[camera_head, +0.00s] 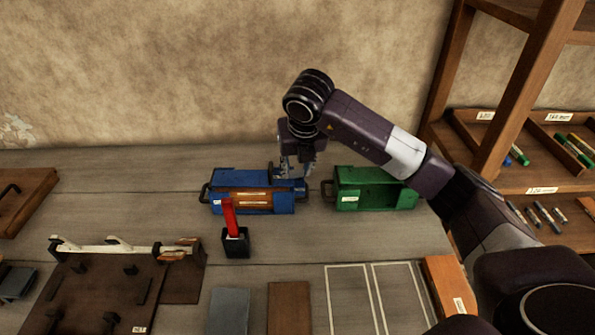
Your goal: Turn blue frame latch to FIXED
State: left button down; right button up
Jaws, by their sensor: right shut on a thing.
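The blue frame (228,178) lies on the table near the wall, with dark handles at its ends and a wooden, labelled front strip. My right gripper (296,172) points down at the frame's right end and is shut on a small part there, seemingly the blue frame latch. The fingers and frame hide most of the latch, and its FIXED marking cannot be read. My left gripper is not in view.
A green frame (376,201) stands just right of the blue one. A black holder (236,245) with a red piece (229,217) stands in front. A dark board with a white bar (115,249) lies front left. A wooden shelf (520,100) stands at right.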

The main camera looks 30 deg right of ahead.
jog(key=shift+w+m+h+b, duration=0.15)
jog(key=shift+m+h+b, duration=0.2)
jog(key=shift+m, duration=0.75)
jog(key=o, duration=1.1)
jog(key=shift+o, duration=0.2)
jog(key=v, duration=1.2)
jog(key=shift+a, duration=0.2)
